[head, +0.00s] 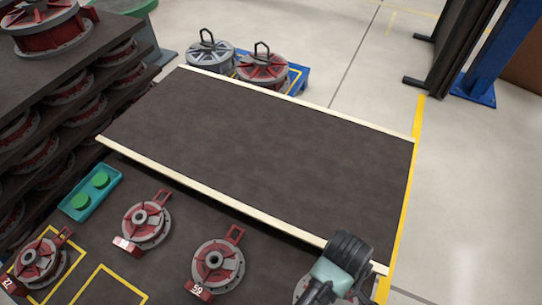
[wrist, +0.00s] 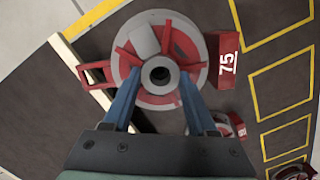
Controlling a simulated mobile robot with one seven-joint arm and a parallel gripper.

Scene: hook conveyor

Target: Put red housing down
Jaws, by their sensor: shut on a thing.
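A red and grey round housing with a red tag marked 75 (wrist: 146,84) fills the upper middle of the wrist view. Its red bracket points left. My gripper (wrist: 160,80) has its two blue fingers closed in on the housing, on either side of its hub. In the head view, a part of this housing (head: 302,288) shows at the bottom edge, mostly hidden by my arm. Whether it touches the surface below cannot be told.
A bare dark belt (head: 260,145) runs between pale rails. Yellow outlines (wrist: 281,82) mark the surface.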

